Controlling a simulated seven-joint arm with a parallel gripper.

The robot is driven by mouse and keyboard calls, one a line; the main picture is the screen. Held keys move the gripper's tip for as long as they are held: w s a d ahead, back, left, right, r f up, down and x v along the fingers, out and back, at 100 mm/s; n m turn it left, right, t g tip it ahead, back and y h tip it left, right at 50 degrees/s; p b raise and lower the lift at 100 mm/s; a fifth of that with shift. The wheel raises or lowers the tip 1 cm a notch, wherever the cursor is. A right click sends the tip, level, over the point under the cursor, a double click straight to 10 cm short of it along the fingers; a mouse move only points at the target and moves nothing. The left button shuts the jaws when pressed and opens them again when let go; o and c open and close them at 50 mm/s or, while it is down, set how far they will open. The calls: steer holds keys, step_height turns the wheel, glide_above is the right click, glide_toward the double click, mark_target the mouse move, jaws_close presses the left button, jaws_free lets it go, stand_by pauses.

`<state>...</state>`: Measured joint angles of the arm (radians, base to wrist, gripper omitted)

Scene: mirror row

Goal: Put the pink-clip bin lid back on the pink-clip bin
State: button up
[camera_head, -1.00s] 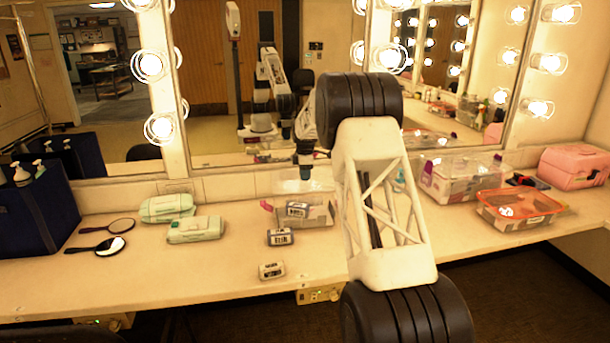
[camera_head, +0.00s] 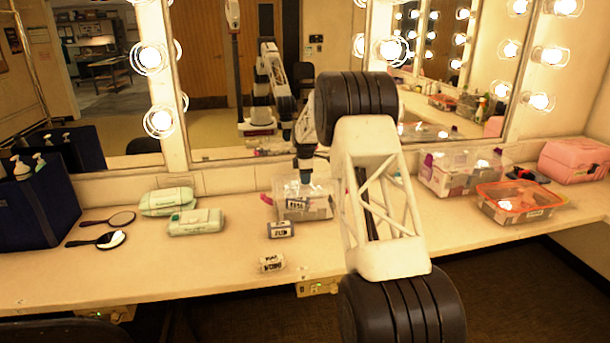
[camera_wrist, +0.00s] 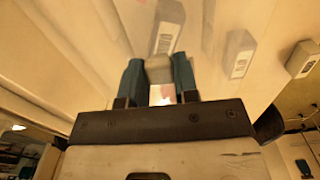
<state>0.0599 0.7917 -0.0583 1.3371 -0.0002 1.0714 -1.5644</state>
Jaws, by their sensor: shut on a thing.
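The pink-clip bin (camera_head: 318,213) is a clear box on the counter below my gripper, with a pink clip (camera_head: 266,199) at its left side and a labelled block showing in it. My gripper (camera_head: 305,180) is just above the bin. In the wrist view its teal fingers (camera_wrist: 159,80) are shut on a pale grip (camera_wrist: 160,68), which I take to be the handle of the clear bin lid. The lid is see-through and its edges are hard to make out. It is at or just over the bin's rim; I cannot tell whether it touches.
Two labelled blocks (camera_head: 281,229) (camera_head: 271,263) lie in front of the bin. Green wipe packs (camera_head: 195,221) and hand mirrors (camera_head: 110,240) are left. A purple-clip bin (camera_head: 445,178), an orange-lidded bin (camera_head: 520,203) and a pink case (camera_head: 575,162) are right. The mirror stands behind.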

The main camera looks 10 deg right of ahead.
steer(key=shift+f, duration=1.7)
steer(key=o, duration=1)
steer(key=shift+r, duration=3.85)
steer(key=shift+r, duration=0.1)
steer(key=shift+r, duration=2.9)
